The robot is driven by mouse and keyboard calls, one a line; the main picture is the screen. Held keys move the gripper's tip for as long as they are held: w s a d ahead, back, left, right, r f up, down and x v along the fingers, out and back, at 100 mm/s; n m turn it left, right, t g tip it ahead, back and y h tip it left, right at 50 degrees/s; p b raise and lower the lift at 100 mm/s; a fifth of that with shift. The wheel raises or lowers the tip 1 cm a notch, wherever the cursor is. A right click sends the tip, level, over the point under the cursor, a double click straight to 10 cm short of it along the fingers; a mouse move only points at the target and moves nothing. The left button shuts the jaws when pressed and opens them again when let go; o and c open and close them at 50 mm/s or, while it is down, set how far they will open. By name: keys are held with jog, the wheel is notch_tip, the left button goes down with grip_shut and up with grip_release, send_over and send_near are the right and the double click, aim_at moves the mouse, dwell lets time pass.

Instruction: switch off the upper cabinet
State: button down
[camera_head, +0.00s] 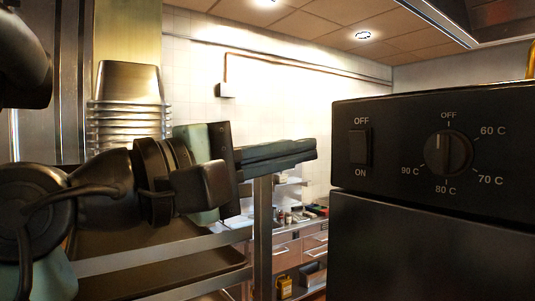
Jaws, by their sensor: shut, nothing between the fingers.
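The upper cabinet (400,110) is a black box with a control panel at the right. Its rocker switch (360,148) sits on the panel's left side, with OFF printed above and ON below. I cannot tell which way the rocker is tipped. A round knob (447,153) to its right has OFF at the top and temperatures around it; its pale mark is near the top. My gripper (314,149) is shut and empty, pointing right. In the picture its tips are just left of the panel's edge, level with the switch and seemingly apart from the panel.
A black lower body (430,245) stands beneath the control panel. Stacked metal pans (128,100) stand on a metal rack at the left, behind my arm. A counter with drawers (298,250) is in the background. Open space shows between the rack and the cabinet.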

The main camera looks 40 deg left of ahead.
aim_at(357, 138)
jog(key=x, duration=0.8)
jog(key=shift+p, duration=0.3)
